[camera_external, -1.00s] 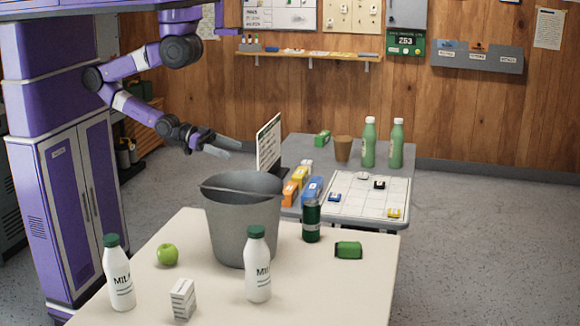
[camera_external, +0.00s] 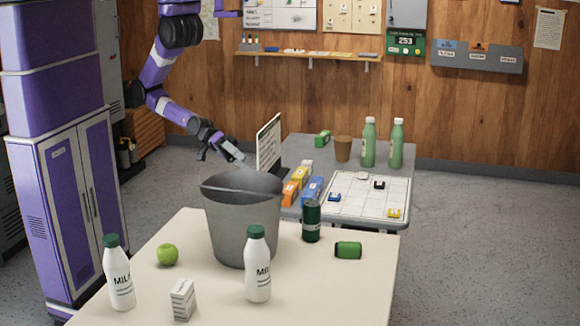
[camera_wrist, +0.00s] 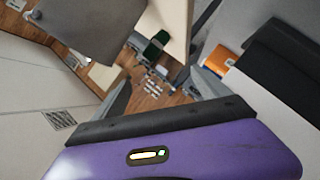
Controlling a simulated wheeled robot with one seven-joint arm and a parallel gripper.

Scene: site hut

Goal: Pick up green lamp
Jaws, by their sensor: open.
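A small green item (camera_external: 348,250) with dark ends lies on its side on the cream table, right of the bucket; it may be the green lamp, but I cannot tell for sure. A dark green cylinder (camera_external: 311,221) stands upright just behind it. In the wrist view a dark green object (camera_wrist: 156,44) shows by the cream table; I cannot tell which of these it is. My gripper (camera_external: 221,153) is open and empty, in the air behind and above the bucket, well away from the green items. Its two fingers (camera_wrist: 160,90) show apart in the wrist view.
A grey bucket (camera_external: 242,228) stands between my gripper and the front of the cream table (camera_external: 215,308). Milk bottles (camera_external: 258,270), a green apple (camera_external: 167,254) and a white box (camera_external: 183,299) stand around it.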

